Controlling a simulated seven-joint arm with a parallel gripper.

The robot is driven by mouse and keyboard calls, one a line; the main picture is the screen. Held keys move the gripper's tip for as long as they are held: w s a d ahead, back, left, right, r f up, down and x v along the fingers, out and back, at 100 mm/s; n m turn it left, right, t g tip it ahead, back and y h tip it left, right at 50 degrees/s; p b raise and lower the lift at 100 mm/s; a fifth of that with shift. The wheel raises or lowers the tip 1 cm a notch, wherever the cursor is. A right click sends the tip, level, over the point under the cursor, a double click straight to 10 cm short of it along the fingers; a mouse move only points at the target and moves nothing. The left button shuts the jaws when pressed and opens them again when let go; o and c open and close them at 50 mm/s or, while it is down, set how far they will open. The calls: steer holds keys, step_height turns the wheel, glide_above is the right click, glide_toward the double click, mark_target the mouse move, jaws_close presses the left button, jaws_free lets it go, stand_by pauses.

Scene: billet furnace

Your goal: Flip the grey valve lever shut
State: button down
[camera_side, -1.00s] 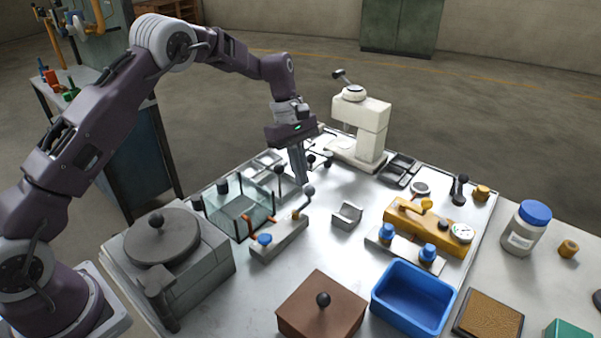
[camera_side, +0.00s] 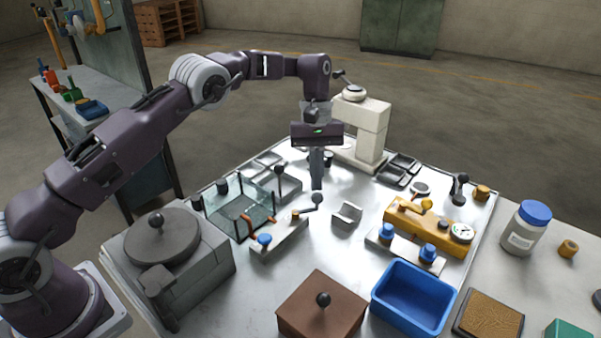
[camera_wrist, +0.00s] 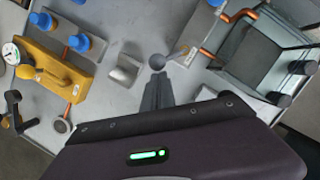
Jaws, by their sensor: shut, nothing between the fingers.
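The grey valve lever (camera_side: 308,207) rises at a slant from a pale valve block (camera_side: 280,242) and ends in a dark grey ball knob (camera_side: 318,198). It leans to the right in the side view. In the wrist view the knob (camera_wrist: 157,62) sits just beyond my fingertips. My gripper (camera_side: 317,187) is shut and empty, pointing down right by the knob. I cannot tell whether the fingers touch it. In the wrist view my shut fingertips (camera_wrist: 157,84) line up with the knob.
A glass-walled tank (camera_side: 240,213) with copper pipes stands left of the valve. A small grey metal block (camera_side: 347,216) lies close on its right. The yellow gauge block (camera_side: 420,228), blue bin (camera_side: 412,295) and brown lidded box (camera_side: 322,312) stand farther right and in front.

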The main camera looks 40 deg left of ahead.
steer(key=s+d+m+g+y, duration=0.1)
steer(key=s+d+m+y, duration=0.1)
steer(key=d+m, duration=0.3)
steer(key=shift+s+m, duration=0.8)
steer(key=shift+m, duration=0.8)
steer(key=shift+d, duration=0.1)
